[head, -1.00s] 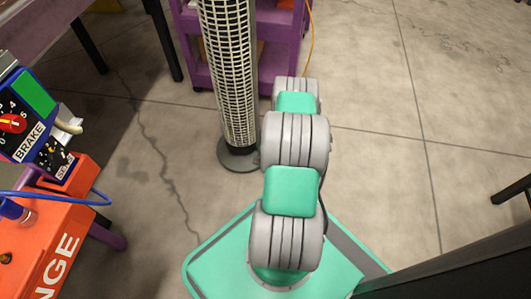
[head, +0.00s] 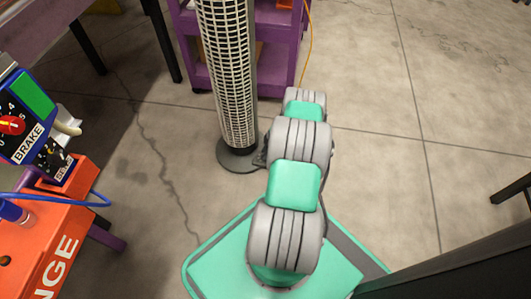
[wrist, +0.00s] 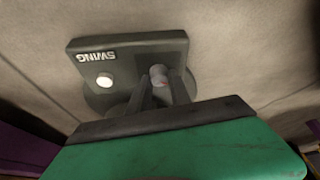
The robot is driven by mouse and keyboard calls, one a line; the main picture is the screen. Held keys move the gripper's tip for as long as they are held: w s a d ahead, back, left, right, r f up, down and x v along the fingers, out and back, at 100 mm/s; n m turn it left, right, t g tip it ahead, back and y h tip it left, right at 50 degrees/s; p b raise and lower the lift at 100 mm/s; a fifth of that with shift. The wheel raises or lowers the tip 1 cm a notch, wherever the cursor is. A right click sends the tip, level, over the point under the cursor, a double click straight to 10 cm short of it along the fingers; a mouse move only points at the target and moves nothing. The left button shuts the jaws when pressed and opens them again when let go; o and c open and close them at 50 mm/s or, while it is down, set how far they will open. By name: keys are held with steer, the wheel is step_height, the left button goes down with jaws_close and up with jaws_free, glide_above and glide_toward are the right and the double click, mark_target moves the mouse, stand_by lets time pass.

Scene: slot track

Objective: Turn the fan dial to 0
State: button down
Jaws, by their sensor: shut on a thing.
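A tall grey tower fan (head: 232,85) with a pale grille stands on a round base in the head view, its top cut off by the picture edge. In the wrist view, a dark grey panel (wrist: 125,60) carries the word SWING and a white round button (wrist: 104,80). A small round dial (wrist: 158,76) sits at the panel's right part. My gripper (wrist: 164,84) is shut on the dial, with one finger on either side of it. The fingers hide part of the dial, and I cannot read its setting. My gripper is not visible in the head view.
An orange cabinet (head: 55,240) with a BRAKE panel (head: 22,115) and a blue cable stands at the left. A purple cart (head: 280,50) is behind the fan. A dark edge fills the lower right. The concrete floor (head: 380,120) at the right is largely clear.

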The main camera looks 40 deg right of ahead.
steer(key=shift+d+n+g, duration=0.15)
steer(key=shift+n+g, duration=0.25)
steer(key=shift+n, duration=0.7)
steer(key=c, duration=1.4)
jaws_free()
steer(key=shift+c, duration=0.2)
steer(key=shift+o, duration=1.2)
steer(key=shift+w, duration=0.1)
steer(key=p+v, duration=0.3)
steer(key=v, duration=0.4)
steer(key=shift+d+r, duration=0.25)
steer(key=shift+r, duration=0.05)
